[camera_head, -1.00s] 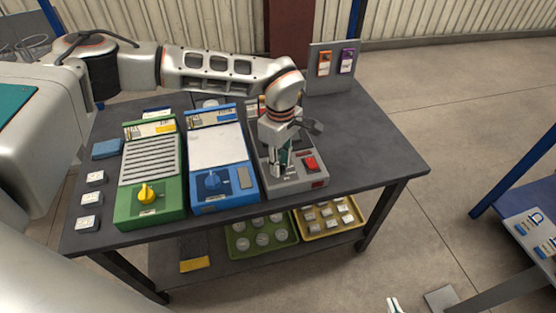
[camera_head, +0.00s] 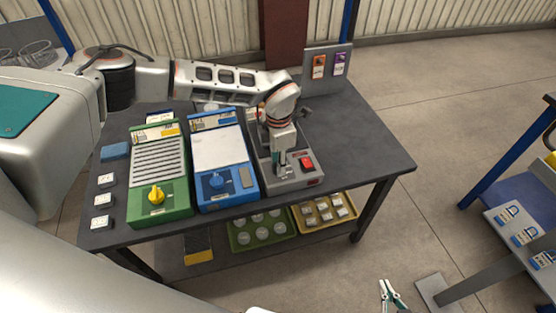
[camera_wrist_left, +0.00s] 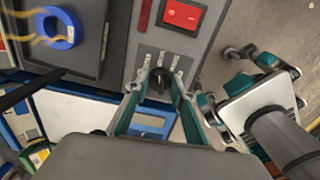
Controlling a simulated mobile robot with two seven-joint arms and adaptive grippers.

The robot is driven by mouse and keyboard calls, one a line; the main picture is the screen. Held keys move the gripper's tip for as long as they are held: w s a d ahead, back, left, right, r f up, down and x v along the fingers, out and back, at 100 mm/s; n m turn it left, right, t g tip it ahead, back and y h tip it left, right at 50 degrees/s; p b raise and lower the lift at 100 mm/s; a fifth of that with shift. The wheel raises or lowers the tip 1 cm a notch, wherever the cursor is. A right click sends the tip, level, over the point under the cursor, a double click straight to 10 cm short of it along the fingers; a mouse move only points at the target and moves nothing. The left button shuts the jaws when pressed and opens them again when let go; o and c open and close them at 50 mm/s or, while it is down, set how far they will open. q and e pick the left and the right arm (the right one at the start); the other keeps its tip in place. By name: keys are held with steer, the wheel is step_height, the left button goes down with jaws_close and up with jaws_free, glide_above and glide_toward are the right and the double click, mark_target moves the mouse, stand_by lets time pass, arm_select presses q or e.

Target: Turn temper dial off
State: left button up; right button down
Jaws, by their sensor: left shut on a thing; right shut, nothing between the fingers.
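The temper dial (camera_wrist_left: 158,87) is a small black knob on the grey unit, below three small labels, in the left wrist view. My left gripper (camera_wrist_left: 157,80) is shut on it, with one teal-backed finger on each side. In the head view my left gripper (camera_head: 281,174) points down onto the front of the grey unit (camera_head: 297,186), and the dial is hidden there. My right gripper (camera_head: 388,287) is shut and empty, low over the floor in front of the table. It also shows at the right of the left wrist view.
A red switch (camera_head: 306,163) sits right of my left gripper on the same unit. A blue unit (camera_head: 228,203) and a green unit (camera_head: 160,214) stand to its left. The table (camera_head: 365,150) is clear at right. Trays sit on the lower shelf.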

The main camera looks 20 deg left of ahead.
arm_select(q)
steer(key=shift+n+p, duration=0.3)
steer(key=shift+n, duration=0.7)
steer(key=n+p, duration=0.1)
steer(key=n, duration=0.1)
steer(key=shift+n, duration=0.3)
steer(key=n+p, duration=0.1)
steer(key=n, duration=0.3)
steer(key=shift+n, duration=0.3)
steer(key=n+p, duration=0.1)
steer(key=n, duration=0.4)
arm_select(e)
steer(key=r, duration=0.4)
steer(key=shift+w+r, duration=0.2)
steer(key=shift+w, duration=0.1)
arm_select(q)
steer(key=shift+a, duration=0.1)
arm_select(e)
steer(key=shift+f, duration=0.1)
arm_select(q)
steer(key=o, duration=1.1)
arm_select(e)
steer(key=shift+s, duration=0.1)
steer(key=shift+d, duration=0.1)
